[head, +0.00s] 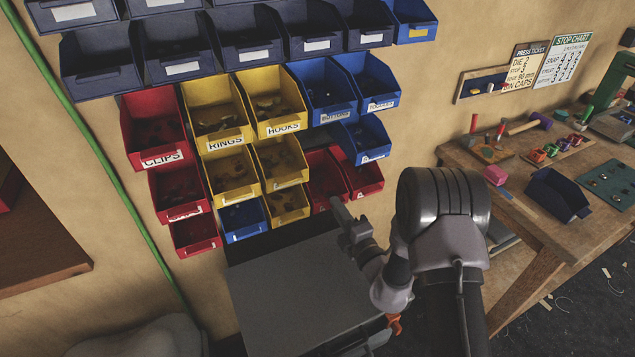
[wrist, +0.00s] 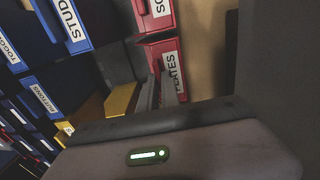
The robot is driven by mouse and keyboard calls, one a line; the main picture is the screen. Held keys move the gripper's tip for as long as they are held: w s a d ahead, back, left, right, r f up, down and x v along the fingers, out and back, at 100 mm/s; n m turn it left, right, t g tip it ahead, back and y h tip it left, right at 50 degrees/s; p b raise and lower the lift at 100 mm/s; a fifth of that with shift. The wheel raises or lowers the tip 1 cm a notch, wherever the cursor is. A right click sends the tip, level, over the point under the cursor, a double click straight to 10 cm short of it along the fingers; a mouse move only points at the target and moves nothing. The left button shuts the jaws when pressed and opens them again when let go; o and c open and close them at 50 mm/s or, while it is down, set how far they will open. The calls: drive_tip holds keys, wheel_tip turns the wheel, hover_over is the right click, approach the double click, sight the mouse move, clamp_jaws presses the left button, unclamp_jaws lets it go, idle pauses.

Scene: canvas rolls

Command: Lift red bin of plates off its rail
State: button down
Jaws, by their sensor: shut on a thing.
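The red bin of plates (head: 322,170) sits in the lower right of the wall rack, left of another red bin (head: 367,178). In the wrist view its front with the PLATES label (wrist: 171,72) shows close ahead, partly covered by my fingers. My gripper (head: 338,208) is at the front lip of this bin and shut on it; the fingers also show in the wrist view (wrist: 158,92). The bin looks level and in line with its neighbours. Its rear edge and rail are hidden, and its contents are dark.
Yellow bins (head: 283,193) stand close on the left, and the blue studs bin (head: 366,138) is just above right. A dark gap (head: 313,142) lies above the plates bin. A grey cabinet top (head: 290,285) is below. A workbench (head: 470,160) stands at right.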

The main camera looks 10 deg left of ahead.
drive_tip(key=shift+r, duration=0.15)
wheel_tip(320, 180, up, 3)
drive_tip(key=p, duration=0.3)
idle(0.5)
drive_tip(key=r+v, duration=0.1)
drive_tip(key=v, duration=2.3)
drive_tip(key=shift+r+p, duration=0.25)
drive_tip(key=shift+p, duration=0.2)
